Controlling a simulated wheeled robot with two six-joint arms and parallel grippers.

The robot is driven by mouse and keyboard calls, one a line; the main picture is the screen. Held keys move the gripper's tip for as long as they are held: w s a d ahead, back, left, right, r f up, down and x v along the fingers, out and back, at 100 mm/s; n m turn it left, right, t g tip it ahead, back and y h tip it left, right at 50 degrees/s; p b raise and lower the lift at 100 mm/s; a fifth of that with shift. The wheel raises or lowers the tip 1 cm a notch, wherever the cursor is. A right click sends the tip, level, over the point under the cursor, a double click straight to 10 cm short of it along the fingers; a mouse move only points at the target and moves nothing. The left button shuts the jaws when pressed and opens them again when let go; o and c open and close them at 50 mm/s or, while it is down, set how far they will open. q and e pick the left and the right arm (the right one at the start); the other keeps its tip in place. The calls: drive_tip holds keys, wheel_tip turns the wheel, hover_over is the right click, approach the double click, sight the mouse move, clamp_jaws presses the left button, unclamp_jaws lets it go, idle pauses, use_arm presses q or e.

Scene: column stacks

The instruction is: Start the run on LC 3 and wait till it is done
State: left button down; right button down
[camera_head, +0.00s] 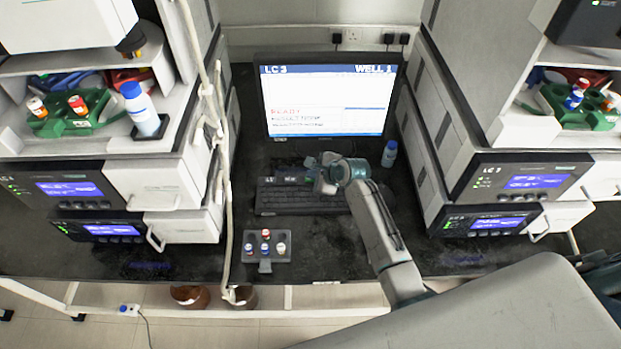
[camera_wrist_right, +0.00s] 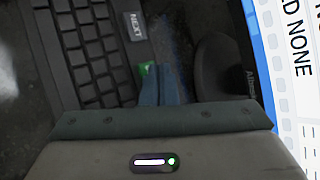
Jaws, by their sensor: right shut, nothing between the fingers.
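The monitor (camera_head: 325,85) stands at the back of the bench. Its screen reads LC 3 and WELL 1, with what looks like READY in red; the smaller lines are blurred. The black keyboard (camera_head: 285,200) lies in front of it. My left gripper is not in view.
A small blue-capped bottle (camera_head: 389,154) stands right of the monitor. A grey vial rack (camera_head: 266,262) holds several capped vials before the keyboard. Instrument stacks (camera_head: 480,180) flank the bench; a right-hand unit reads LC 3.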

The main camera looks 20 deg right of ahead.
drive_tip(key=shift+f, duration=0.45)
idle(0.3)
idle(0.3)
drive_tip(key=shift+r+p, duration=0.85)
drive_tip(key=shift+p, duration=0.3)
wheel_tip(320, 180, up, 5)
drive_tip(key=p, duration=0.6)
drive_tip(key=shift+r, duration=0.1)
idle(4.8)
